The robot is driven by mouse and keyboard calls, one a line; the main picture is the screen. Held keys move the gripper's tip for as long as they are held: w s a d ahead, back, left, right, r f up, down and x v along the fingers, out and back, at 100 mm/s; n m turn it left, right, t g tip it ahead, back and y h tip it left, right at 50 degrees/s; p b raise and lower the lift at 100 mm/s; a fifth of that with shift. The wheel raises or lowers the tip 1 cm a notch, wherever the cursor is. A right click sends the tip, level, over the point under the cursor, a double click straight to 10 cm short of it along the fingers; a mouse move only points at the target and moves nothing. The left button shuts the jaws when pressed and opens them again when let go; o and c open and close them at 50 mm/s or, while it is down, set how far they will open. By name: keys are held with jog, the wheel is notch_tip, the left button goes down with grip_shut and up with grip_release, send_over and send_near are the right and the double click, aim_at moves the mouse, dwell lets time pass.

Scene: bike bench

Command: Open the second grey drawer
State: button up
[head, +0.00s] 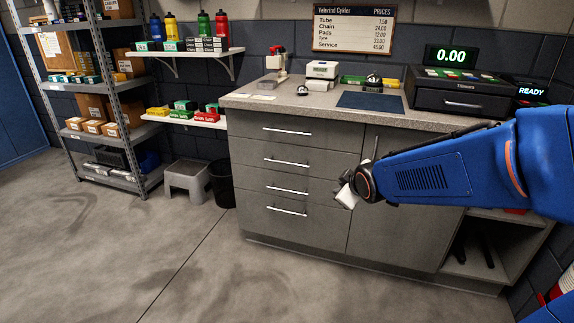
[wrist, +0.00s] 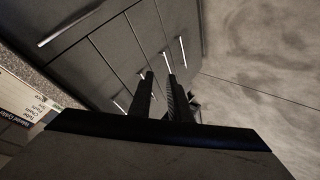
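The grey bench cabinet has a column of several grey drawers at its left, each with a silver bar handle. The second drawer from the top (head: 300,174) looks flush and closed, with its handle (head: 286,162) bare. My gripper (head: 343,196) is to the right of the handles, in front of the cabinet at about the height of the lower drawers. In the wrist view my gripper (wrist: 160,78) has its two dark fingers apart, with nothing held between them. The drawer fronts and handles show beyond the fingers, partly hidden by them.
A cabinet door (head: 395,220) is right of the drawers; its bar handle (wrist: 82,18) shows in the wrist view. A black bin (head: 222,184) and grey step stool (head: 188,180) stand left of the cabinet. The floor (head: 200,275) in front is clear.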

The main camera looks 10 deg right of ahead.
jog(key=w+a+f+n+t+y, duration=0.25)
jog(key=w+n, duration=0.25)
jog(key=w, duration=0.7)
jog(key=n+t+y, duration=0.2)
jog(key=n+t, duration=0.1)
jog(key=n, duration=0.3)
send_near(287, 163)
jog(key=x, duration=1)
jog(key=shift+w+f, duration=0.15)
jog(key=shift+w, duration=0.05)
jog(key=shift+c, duration=0.7)
grip_shut()
